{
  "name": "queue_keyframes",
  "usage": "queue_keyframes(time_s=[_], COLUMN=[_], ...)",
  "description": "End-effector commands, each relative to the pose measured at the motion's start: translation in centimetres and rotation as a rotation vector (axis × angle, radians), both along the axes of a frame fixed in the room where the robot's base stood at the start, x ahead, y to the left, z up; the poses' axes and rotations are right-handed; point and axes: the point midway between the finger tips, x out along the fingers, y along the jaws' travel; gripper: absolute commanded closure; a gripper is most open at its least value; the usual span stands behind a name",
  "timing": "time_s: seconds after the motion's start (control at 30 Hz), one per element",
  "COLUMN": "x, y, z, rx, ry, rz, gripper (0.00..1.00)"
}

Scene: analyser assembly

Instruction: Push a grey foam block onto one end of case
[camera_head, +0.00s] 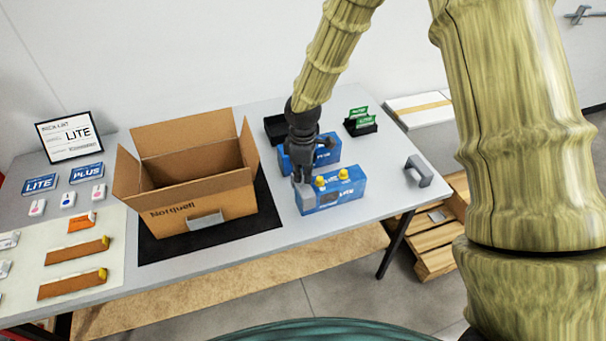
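The case seems to be the blue-and-white box (335,197) with two yellow knobs on top, standing near the table's front edge. A second blue box (325,151) stands just behind it. A grey U-shaped piece (418,171), which looks like a foam block, stands alone on the table to the right. My dark gripper (302,179) points down at the left end of the front blue box. I cannot tell whether it touches the box. Its fingers are too small and dark to show a gap or anything held.
An open cardboard box (200,205) stands on a black mat (155,250) to the left, with a small grey piece (205,222) at its front. A black holder with green cards (361,124) is behind. The table between the blue boxes and the U-shaped piece is clear.

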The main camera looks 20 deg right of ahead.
Motion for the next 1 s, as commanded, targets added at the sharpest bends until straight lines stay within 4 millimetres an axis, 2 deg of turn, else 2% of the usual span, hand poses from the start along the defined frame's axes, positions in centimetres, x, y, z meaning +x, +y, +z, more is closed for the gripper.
queue_keyframes(time_s=[1.0], x=[0.01], y=[0.0], z=[-0.94], rx=[0.0], ry=[0.0], rz=[0.0], gripper=[1.0])
